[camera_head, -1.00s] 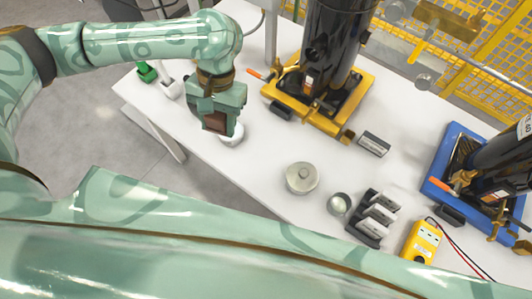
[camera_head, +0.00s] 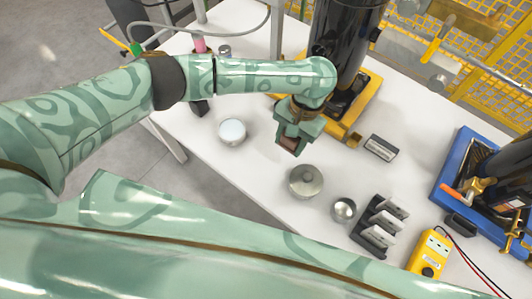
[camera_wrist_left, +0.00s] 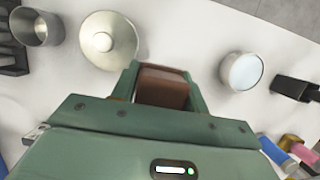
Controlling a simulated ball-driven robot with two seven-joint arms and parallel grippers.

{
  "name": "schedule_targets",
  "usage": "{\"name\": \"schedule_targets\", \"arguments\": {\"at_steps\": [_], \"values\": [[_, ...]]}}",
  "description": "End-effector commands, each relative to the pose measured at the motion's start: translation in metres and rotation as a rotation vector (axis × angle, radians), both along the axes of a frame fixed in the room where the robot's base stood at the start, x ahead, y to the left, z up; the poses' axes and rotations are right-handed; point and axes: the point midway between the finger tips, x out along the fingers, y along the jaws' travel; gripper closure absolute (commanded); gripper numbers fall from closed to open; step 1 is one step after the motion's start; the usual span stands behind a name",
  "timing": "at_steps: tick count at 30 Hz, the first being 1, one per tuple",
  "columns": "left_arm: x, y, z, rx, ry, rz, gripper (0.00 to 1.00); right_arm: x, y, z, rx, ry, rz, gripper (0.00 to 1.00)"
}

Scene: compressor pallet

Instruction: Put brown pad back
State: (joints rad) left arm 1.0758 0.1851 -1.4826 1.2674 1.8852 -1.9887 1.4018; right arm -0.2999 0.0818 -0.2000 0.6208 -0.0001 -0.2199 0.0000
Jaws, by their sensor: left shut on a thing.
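The brown pad (camera_head: 289,143) is between the fingers of my left gripper (camera_head: 291,146), above the white table. The left wrist view shows the brown pad (camera_wrist_left: 163,88) clamped between both green fingers of the gripper (camera_wrist_left: 162,80). In the head view the gripper is just above and left of a silver lidded pot (camera_head: 305,181), in front of the black compressor on its yellow base. Whether the pad touches anything below cannot be told. My right gripper is not in view.
A white-topped round tin (camera_head: 232,131) stands to the left. A small metal cup (camera_head: 343,210), a black rack (camera_head: 371,237) with pale plates and a yellow multimeter (camera_head: 428,256) lie to the right. A dark block (camera_head: 381,147) lies near the yellow base (camera_head: 362,105). A blue base (camera_head: 453,162) is far right.

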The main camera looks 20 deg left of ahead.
Motion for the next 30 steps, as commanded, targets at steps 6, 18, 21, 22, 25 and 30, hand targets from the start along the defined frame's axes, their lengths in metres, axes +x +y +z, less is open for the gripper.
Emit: {"name": "schedule_targets", "arguments": {"at_steps": [6,18,21,22,25,30], "values": [[-0.006,0.041,-0.048,-0.001,0.006,0.001,0.92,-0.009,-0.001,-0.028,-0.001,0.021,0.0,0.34],[-0.009,0.061,-0.087,-0.002,0.006,0.0,0.92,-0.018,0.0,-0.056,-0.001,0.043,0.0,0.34],[-0.008,0.061,-0.1,-0.001,0.005,0.001,0.92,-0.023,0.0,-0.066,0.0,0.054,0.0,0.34],[-0.008,0.061,-0.1,-0.002,0.003,0.001,0.92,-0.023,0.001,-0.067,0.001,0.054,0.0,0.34],[-0.007,0.061,-0.096,-0.001,-0.002,0.001,0.92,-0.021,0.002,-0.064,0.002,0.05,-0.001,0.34],[-0.007,0.061,-0.096,0.0,-0.001,0.002,0.92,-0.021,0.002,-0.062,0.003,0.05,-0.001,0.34]]}}
